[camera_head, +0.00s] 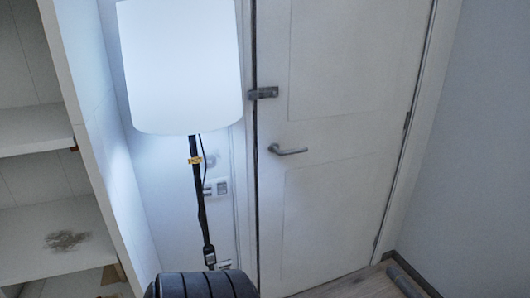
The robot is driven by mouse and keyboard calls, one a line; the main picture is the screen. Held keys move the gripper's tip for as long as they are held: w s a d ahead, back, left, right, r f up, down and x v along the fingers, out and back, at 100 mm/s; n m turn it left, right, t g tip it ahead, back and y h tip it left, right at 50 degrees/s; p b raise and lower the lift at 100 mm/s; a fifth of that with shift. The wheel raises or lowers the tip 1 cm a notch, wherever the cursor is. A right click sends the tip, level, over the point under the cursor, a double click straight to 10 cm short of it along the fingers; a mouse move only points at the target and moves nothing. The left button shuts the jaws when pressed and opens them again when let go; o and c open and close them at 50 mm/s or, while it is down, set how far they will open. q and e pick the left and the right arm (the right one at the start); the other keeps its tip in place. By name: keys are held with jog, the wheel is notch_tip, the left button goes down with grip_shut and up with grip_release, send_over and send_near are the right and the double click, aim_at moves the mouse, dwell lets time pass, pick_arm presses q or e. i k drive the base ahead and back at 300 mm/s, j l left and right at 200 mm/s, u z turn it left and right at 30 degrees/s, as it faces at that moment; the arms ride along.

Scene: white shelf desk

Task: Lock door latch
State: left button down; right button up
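The white door (340,135) stands upright in the middle of the view and looks closed in its frame. A small grey metal latch (264,92) sits at the door's left edge, above the handle, and reaches across towards the frame. It is too small to tell whether its bolt is thrown. Neither of my grippers can be seen, and nothing touches the latch or the handle.
A floor lamp with a large white shade (180,65) and dark pole (198,185) stands left of the door, close to the latch side. White shelves (40,130) stand at the far left. A black ribbed shape (203,285) shows at the bottom. A bare wall (475,150) is at right.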

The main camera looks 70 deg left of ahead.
aim_at(276, 94)
jog(key=u, duration=2)
